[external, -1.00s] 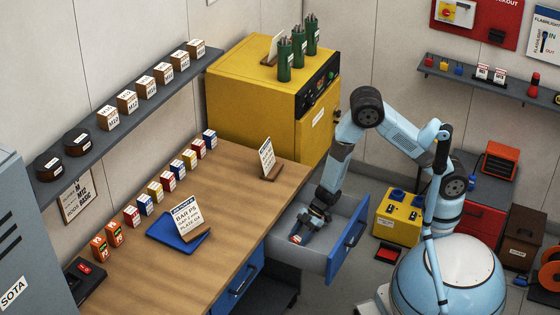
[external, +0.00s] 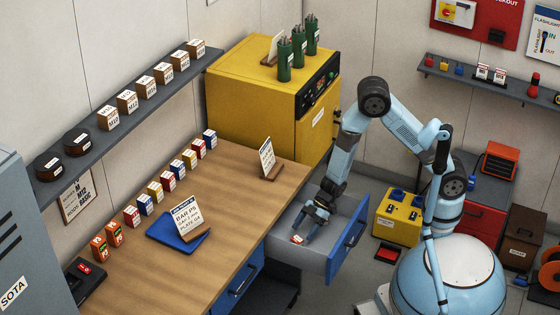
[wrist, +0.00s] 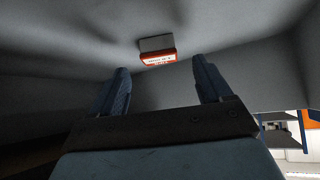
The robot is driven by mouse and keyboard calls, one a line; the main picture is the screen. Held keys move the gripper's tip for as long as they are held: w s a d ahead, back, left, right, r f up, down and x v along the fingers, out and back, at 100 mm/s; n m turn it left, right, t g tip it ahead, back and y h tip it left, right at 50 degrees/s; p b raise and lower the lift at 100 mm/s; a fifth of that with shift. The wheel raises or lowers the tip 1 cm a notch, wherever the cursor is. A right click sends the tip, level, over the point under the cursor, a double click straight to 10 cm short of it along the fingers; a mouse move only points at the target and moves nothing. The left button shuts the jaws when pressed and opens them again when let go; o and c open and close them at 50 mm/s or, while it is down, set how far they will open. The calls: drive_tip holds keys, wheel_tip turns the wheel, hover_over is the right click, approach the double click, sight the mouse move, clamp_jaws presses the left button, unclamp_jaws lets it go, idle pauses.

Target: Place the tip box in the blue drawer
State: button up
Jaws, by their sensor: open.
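The tip box (external: 297,239), small with orange-red and white faces, lies on the grey floor of the open blue drawer (external: 348,240). In the wrist view the tip box (wrist: 157,56) shows its orange labelled side and a grey face, just beyond my fingertips. My gripper (external: 308,220) is inside the drawer space, just above the box, pointing down. In the wrist view my gripper (wrist: 160,78) has its two fingers apart with nothing between them.
The wooden workbench (external: 235,190) borders the drawer on the left, with a row of small boxes and a blue tray (external: 165,230) on it. A second blue drawer (external: 243,284) is shut. A yellow cabinet (external: 245,85) stands behind.

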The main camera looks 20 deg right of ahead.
drive_tip(key=v, duration=0.8)
drive_tip(key=shift+r, duration=0.1)
